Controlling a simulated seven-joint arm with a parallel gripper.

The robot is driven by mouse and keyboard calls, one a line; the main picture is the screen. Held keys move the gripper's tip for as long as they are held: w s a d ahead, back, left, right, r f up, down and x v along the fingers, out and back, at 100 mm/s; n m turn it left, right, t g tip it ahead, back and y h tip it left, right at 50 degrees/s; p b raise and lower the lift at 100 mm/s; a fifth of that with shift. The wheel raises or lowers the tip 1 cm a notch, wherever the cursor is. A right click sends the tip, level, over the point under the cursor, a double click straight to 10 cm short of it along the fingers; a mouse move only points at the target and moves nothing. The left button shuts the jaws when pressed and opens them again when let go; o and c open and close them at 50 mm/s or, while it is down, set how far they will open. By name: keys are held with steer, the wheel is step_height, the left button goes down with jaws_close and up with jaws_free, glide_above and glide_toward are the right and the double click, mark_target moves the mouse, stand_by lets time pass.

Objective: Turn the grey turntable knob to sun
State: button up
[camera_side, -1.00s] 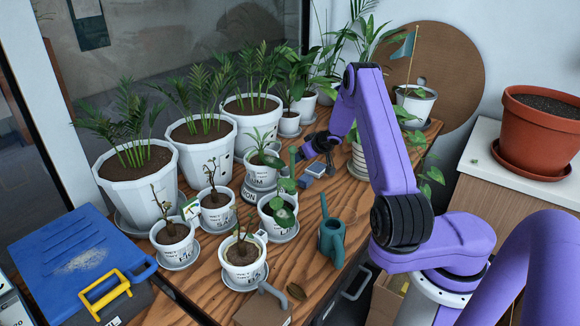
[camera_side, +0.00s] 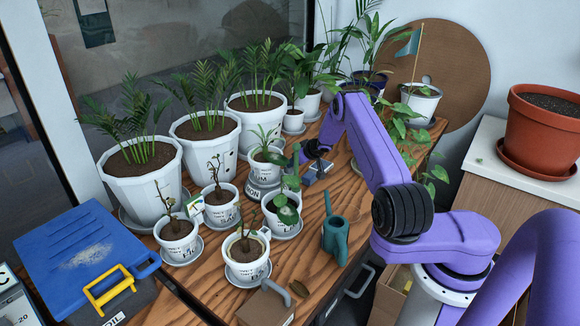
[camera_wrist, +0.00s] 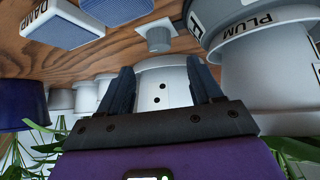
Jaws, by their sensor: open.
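A small grey knob (camera_wrist: 159,37) shows in the wrist view, standing out beside a round grey turntable (camera_wrist: 206,28). On the turntable is a white pot labelled PLUM (camera_wrist: 268,62); it also shows in the side view (camera_side: 265,170) with a small plant in it. My gripper (camera_wrist: 160,68) is open and empty, its two dark fingers apart with the knob beyond the gap between their tips. In the side view my gripper (camera_side: 312,160) is just right of the turntable. The knob cannot be made out there, and any sun mark on the turntable cannot be read.
Blue-grey blocks, one labelled DAMP (camera_wrist: 62,24), lie close by. Several white potted palms (camera_side: 142,188) and small pots (camera_side: 245,260) crowd the left. A teal watering can (camera_side: 335,235) stands in front, near the wooden table's edge.

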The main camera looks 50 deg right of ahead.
steer(key=shift+x, duration=3.95)
steer(key=c, duration=1.1)
